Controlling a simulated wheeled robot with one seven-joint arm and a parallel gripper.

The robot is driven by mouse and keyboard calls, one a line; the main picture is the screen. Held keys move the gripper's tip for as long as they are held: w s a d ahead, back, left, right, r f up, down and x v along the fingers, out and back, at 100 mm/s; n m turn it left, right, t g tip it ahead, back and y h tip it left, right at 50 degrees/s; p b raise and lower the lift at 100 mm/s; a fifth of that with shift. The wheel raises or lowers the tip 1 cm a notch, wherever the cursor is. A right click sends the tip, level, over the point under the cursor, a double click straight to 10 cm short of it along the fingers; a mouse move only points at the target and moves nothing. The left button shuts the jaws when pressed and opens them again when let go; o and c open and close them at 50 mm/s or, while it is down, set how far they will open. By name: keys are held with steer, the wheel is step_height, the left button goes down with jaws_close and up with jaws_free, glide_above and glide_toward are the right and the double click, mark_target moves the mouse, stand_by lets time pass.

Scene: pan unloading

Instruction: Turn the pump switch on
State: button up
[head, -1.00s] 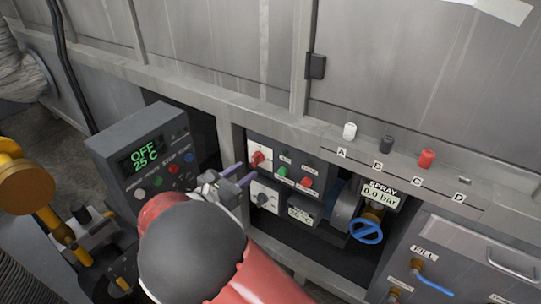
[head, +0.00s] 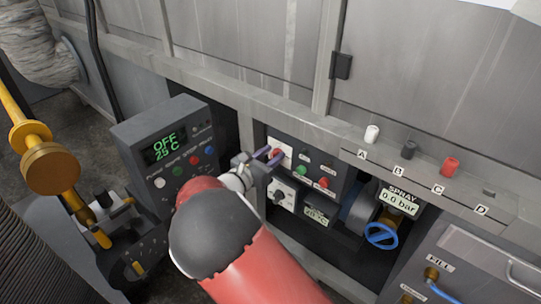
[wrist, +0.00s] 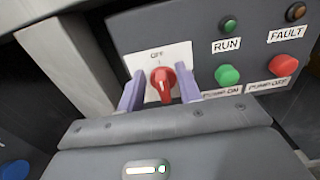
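The pump switch is a red rotary knob (wrist: 162,84) on a white plate marked OFF, in the wrist view. Its grip runs nearly up and down in the picture. My gripper (wrist: 160,90) is open, with one purple finger on each side of the knob. There seems to be a gap on the left side; whether the right finger touches cannot be told. In the head view my gripper (head: 268,154) is at the panel's upper left, and its fingers partly cover the red knob.
Right of the knob are the green PUMP ON button (wrist: 227,75) and the red PUMP OFF button (wrist: 285,68). A black knob (head: 280,195) is below. A grey post (wrist: 68,65) stands close on the left. A control box reading OFF, 25 C (head: 165,150) is left of my arm.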

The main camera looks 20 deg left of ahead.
jaws_close()
steer(key=shift+f, duration=0.1)
steer(key=shift+s+d+f+m+b, duration=0.15)
steer(key=shift+d+f+m+b, duration=0.15)
steer(key=shift+m+b, duration=2.5)
steer(key=shift+s+d+f+m+b, duration=0.1)
steer(key=shift+d+f+m+b, duration=0.2)
steer(key=shift+m+b, duration=2.55)
steer(key=shift+s+d+f+m+b, duration=0.15)
steer(key=shift+d+f+m+b, duration=0.15)
steer(key=shift+m+b, duration=2.5)
steer(key=shift+m+p, duration=0.6)
steer(key=shift+m, duration=0.05)
jaws_free()
